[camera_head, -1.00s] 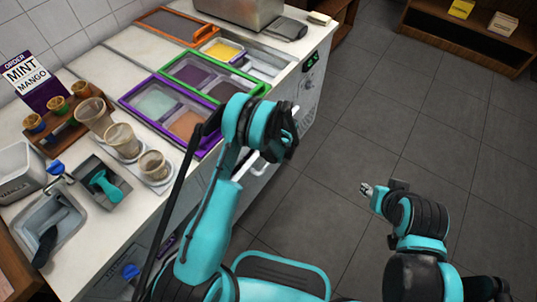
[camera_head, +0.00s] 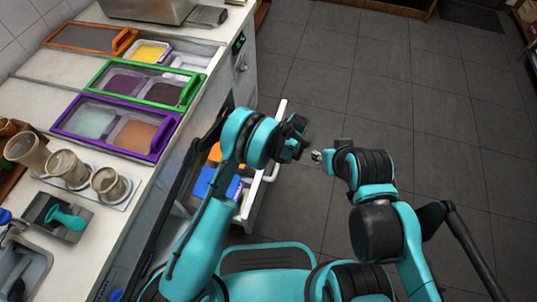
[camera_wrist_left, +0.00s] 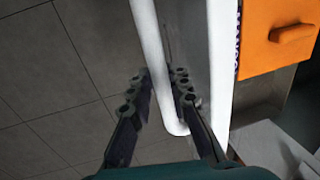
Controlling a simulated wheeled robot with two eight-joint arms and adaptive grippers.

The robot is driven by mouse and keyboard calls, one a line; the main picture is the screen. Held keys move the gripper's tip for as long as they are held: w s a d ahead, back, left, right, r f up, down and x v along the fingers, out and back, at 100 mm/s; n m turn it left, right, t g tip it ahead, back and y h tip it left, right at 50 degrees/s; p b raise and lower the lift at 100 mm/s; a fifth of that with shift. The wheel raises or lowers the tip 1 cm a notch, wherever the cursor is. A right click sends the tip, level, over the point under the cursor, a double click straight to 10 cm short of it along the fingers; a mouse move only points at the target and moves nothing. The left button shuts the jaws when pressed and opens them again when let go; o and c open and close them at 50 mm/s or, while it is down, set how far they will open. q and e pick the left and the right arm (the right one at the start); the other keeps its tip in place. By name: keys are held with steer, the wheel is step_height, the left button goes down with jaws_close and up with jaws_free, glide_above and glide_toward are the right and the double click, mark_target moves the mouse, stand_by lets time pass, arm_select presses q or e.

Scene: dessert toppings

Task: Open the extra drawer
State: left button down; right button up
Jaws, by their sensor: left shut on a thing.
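The extra drawer is pulled out from the counter. Its white front (camera_head: 254,205) shows in the head view, with orange and blue items inside. Its white bar handle (camera_wrist_left: 148,40) passes between the fingers of my left gripper (camera_wrist_left: 158,92) in the left wrist view, and the gripper is shut on it. In the head view my left wrist hides part of the drawer and most of the left gripper. My right gripper (camera_head: 316,156) is in the air to the right of the drawer, apart from it; its finger opening is too small to judge.
The counter holds purple-framed (camera_head: 157,147), green-framed (camera_head: 189,88) and orange-framed (camera_head: 124,40) topping lids. Cups and a teal scoop (camera_head: 66,217) are at the left. The dark tiled floor (camera_head: 400,80) to the right is clear.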

arm_select(q)
steer(key=shift+s+d, duration=0.3)
steer(key=shift+d, duration=0.5)
steer(key=c, duration=1.4)
jaws_free()
steer(key=r, duration=0.4)
steer(key=d+r, duration=0.1)
steer(key=r, duration=0.3)
steer(key=d+r, duration=0.1)
steer(key=r, duration=0.2)
steer(key=shift+s+d+r, duration=0.1)
steer(key=shift+s+r, duration=0.25)
steer(key=shift+r, duration=0.05)
